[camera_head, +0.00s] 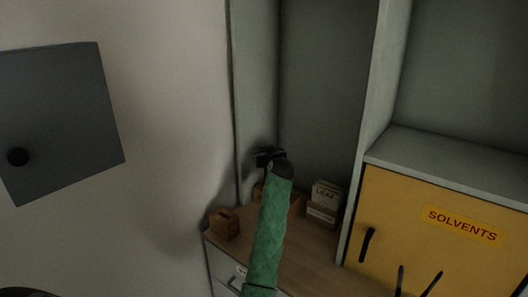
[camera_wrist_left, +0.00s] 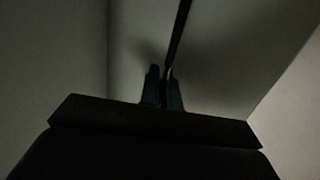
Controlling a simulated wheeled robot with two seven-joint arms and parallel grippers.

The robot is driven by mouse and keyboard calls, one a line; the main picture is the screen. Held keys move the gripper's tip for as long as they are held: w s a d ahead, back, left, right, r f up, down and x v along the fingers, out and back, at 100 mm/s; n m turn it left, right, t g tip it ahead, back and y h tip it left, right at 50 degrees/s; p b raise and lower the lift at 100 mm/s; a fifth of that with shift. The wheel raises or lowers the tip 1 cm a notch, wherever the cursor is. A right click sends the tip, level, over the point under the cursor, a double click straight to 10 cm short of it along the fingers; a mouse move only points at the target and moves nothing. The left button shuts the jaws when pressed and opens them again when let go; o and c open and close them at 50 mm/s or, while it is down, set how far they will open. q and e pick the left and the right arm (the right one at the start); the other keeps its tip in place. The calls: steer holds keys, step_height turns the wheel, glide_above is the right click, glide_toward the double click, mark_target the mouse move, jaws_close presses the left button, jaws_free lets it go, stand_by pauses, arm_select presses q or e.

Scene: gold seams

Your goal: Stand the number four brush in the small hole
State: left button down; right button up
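My left gripper (camera_head: 268,157), at the end of the green-sleeved arm, is raised in front of the grey alcove, above the wooden counter. In the left wrist view, its two fingers (camera_wrist_left: 164,88) are close together around a thin dark shaft (camera_wrist_left: 180,35), which looks like a brush handle. Its number is not readable. A small wooden block (camera_head: 224,223) with a dark mark on top stands at the counter's left end, below and left of the gripper. Another wooden block (camera_head: 293,204) is partly hidden behind my arm. I cannot tell which has the small hole.
A yellow SOLVENTS cabinet (camera_head: 400,225) is further right, beyond a grey upright panel (camera_head: 374,120). A grey wall box (camera_head: 60,115) hangs at left.

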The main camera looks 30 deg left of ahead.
arm_select(q)
steer(key=shift+f+b, duration=0.6)
steer(key=shift+f, duration=0.5)
steer(key=shift+f+b, duration=0.3)
steer(key=shift+b, duration=0.1)
steer(key=c, duration=1.5)
jaws_free()
steer(key=shift+w+d, duration=0.1)
steer(key=shift+c, duration=0.2)
